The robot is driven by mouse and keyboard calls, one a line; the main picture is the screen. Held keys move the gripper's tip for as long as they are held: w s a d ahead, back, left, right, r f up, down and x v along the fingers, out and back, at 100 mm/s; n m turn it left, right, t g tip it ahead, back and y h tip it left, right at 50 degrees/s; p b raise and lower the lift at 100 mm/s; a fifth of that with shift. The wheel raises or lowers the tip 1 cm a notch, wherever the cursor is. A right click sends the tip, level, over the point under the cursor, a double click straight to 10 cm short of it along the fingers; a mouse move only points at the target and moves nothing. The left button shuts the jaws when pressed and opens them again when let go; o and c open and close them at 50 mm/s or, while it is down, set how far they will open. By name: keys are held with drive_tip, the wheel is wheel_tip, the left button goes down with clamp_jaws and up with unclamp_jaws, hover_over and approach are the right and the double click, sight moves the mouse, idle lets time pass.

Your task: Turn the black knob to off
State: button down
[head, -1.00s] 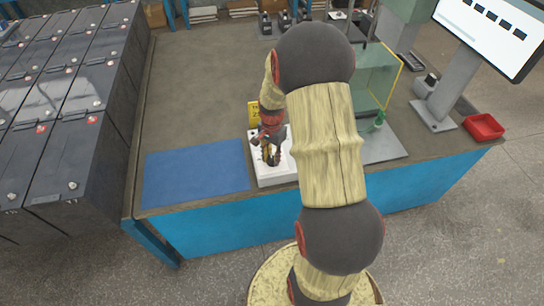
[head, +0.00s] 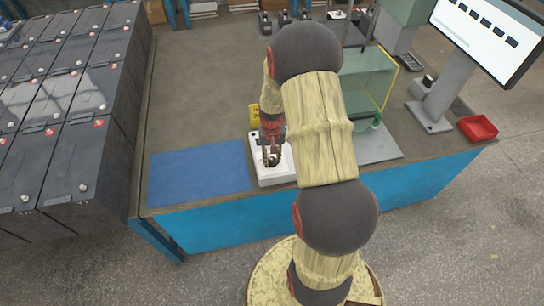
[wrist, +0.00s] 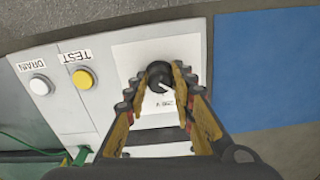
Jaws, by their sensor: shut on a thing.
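The black knob (wrist: 159,75) sits on a pale square plate of the white control panel (wrist: 120,42) in the wrist view. A white pointer mark shows on the knob. Some lettering beside the knob is partly hidden by my fingers. My gripper (wrist: 161,86) is shut on the knob, with one finger on each side of it. In the head view, my gripper (head: 271,158) is over the white panel (head: 284,177) near the front edge of the bench, and it hides most of the knob there.
A yellow button (wrist: 83,79) marked TEST and a white button (wrist: 41,85) marked DRAIN are on the panel. A blue mat (head: 198,172) lies left of the panel in the head view. A clear screen (head: 365,80), a monitor (head: 490,32) and a red tray (head: 478,128) are to the right.

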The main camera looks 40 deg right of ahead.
sight(272, 159)
drive_tip(key=shift+n+p, duration=0.3)
drive_tip(key=shift+n, duration=0.5)
drive_tip(key=c, duration=1.6)
unclamp_jaws()
drive_tip(key=shift+o, duration=0.5)
wheel_tip(272, 159, up, 12)
